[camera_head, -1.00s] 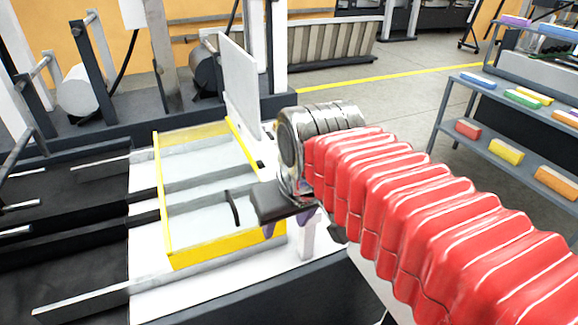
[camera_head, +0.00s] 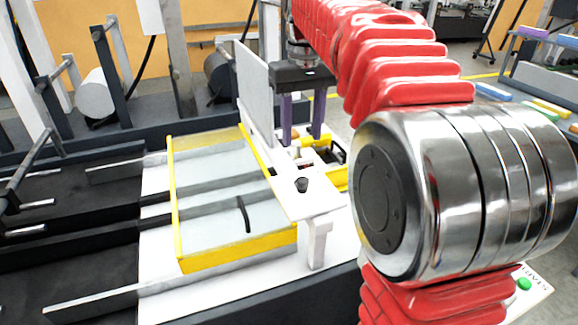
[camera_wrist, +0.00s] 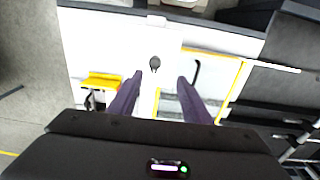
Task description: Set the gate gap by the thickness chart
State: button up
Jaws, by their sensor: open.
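My gripper (camera_head: 303,135) is open, with its two purple fingers pointing down over the far end of a white plate. No object shows between the fingers. A small black knob (camera_head: 302,184) stands on this white plate (camera_head: 312,204), nearer the camera than the fingers. In the wrist view the knob (camera_wrist: 154,64) lies just beyond the fingertips, between their lines; I cannot see contact. A white upright panel (camera_head: 255,95) stands left of my gripper, its face turned away and unreadable. I cannot make out the gate gap or any chart figures.
A yellow-framed clear guard (camera_head: 178,220) covers the bed left of the plate. A grey rail (camera_head: 95,302) runs along the front. A green button (camera_head: 523,284) sits on a white box at lower right. Shelves with coloured blocks (camera_head: 490,91) stand at right, partly hidden by my arm.

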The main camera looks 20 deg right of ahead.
aim_at(302, 179)
jog(key=shift+w+d, duration=0.65)
jog(key=shift+w, duration=0.3)
notch_tip(302, 179, down, 14)
jog(key=shift+r, duration=0.15)
jog(key=shift+c, duration=0.4)
jog(key=c, duration=0.9)
jog(key=shift+a, duration=0.15)
jog(key=shift+c, duration=0.3)
